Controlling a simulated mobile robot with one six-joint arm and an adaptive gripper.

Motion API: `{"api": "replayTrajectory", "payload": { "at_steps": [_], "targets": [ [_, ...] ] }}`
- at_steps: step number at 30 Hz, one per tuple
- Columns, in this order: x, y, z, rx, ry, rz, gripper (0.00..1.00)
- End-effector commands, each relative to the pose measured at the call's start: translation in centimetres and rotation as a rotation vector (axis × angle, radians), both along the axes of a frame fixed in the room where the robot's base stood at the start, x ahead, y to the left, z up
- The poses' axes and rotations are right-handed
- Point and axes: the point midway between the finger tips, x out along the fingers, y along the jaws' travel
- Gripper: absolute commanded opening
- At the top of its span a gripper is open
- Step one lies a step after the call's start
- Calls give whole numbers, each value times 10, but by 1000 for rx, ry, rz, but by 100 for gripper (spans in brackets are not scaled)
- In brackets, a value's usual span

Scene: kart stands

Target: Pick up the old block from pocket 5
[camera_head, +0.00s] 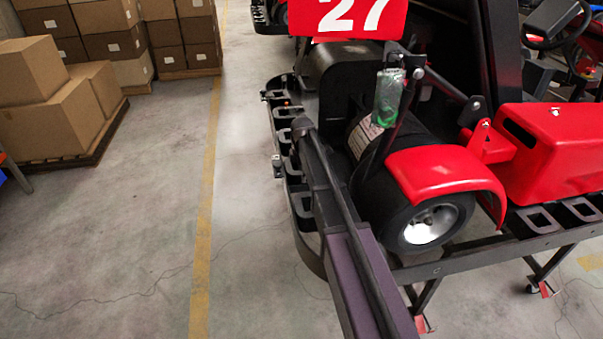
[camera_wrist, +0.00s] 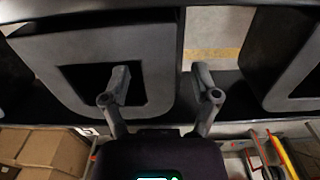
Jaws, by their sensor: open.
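A large grey pocket frame (camera_wrist: 155,45) with a dark opening lies at and behind the left finger. A second pocket frame (camera_wrist: 272,75) stands at the right edge. In the head view a row of black pockets (camera_head: 302,212) runs along the left side of the kart. I cannot make out pocket numbers or an old block. The dark opening hides whatever is inside it. My gripper's fingers cannot be told apart in the head view.
The red kart (camera_head: 440,172) numbered 27 fills the right, on a dark metal stand (camera_head: 450,263). A green bottle (camera_head: 388,97) hangs at its side. Cardboard boxes (camera_head: 45,120) stand on a pallet at left. The floor around the yellow line (camera_head: 208,175) is clear.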

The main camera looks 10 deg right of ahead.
Motion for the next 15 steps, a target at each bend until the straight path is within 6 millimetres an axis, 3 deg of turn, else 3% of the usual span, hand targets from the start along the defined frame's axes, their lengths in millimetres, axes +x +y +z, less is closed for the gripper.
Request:
{"api": "replayTrajectory", "payload": {
  "at_steps": [5, 8, 13, 15],
  "targets": [
    [0, 0, 0, 0, 0, 0, 79],
    [0, 0, 0, 0, 0, 0, 55],
    [0, 0, 0, 0, 0, 0, 4],
    [0, 0, 0, 0, 0, 0, 0]
  ]
}}
